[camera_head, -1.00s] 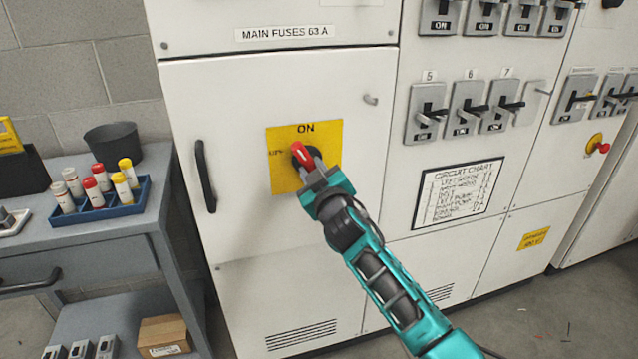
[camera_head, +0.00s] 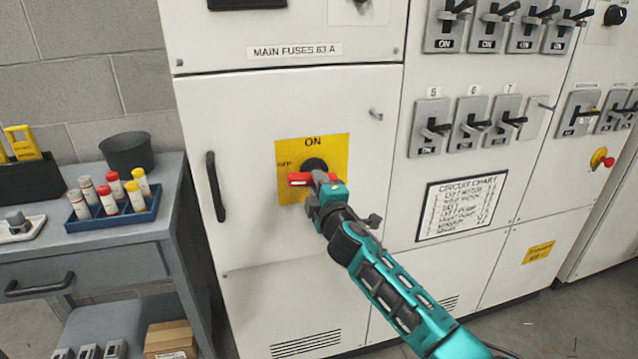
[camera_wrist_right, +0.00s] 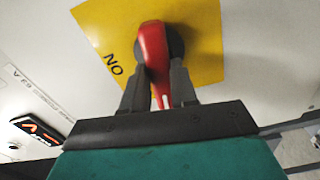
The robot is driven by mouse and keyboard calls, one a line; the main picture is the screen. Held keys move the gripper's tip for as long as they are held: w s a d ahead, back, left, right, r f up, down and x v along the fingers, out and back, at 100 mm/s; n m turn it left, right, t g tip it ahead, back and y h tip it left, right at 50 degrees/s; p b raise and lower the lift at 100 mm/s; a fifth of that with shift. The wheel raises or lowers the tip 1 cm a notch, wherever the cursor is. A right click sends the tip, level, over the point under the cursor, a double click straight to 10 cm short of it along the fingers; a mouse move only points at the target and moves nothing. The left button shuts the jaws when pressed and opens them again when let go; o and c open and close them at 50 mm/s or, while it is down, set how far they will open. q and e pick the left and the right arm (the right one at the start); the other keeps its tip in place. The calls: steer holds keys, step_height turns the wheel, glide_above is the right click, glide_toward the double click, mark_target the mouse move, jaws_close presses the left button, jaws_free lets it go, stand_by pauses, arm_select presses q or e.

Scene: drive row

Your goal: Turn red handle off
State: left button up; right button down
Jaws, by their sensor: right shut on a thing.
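The red handle (camera_head: 299,180) sits on a black hub (camera_head: 314,164) in front of a yellow plate (camera_head: 340,150) on the white cabinet door. In the head view the handle lies about level, its red end pointing left, below the OFF mark at the plate's left edge. ON is printed at the plate's top. My right gripper (camera_head: 318,184) comes from the lower right and is shut on the handle. In the right wrist view the handle (camera_wrist_right: 153,55) runs between the two grey fingers (camera_wrist_right: 156,88). My left gripper is not in view.
A black door handle (camera_head: 215,187) is left of the plate. Small switches (camera_head: 469,125) and a circuit chart (camera_head: 461,207) are to the right. A grey cart (camera_head: 110,240) with a blue tray (camera_head: 112,220) of capped tubes stands at the left.

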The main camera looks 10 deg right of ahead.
steer(key=shift+n, duration=0.8)
steer(key=c, duration=0.9)
jaws_free()
steer(key=s, duration=0.4)
steer(key=s+p, duration=0.1)
steer(key=s, duration=0.8)
steer(key=shift+d, duration=0.25)
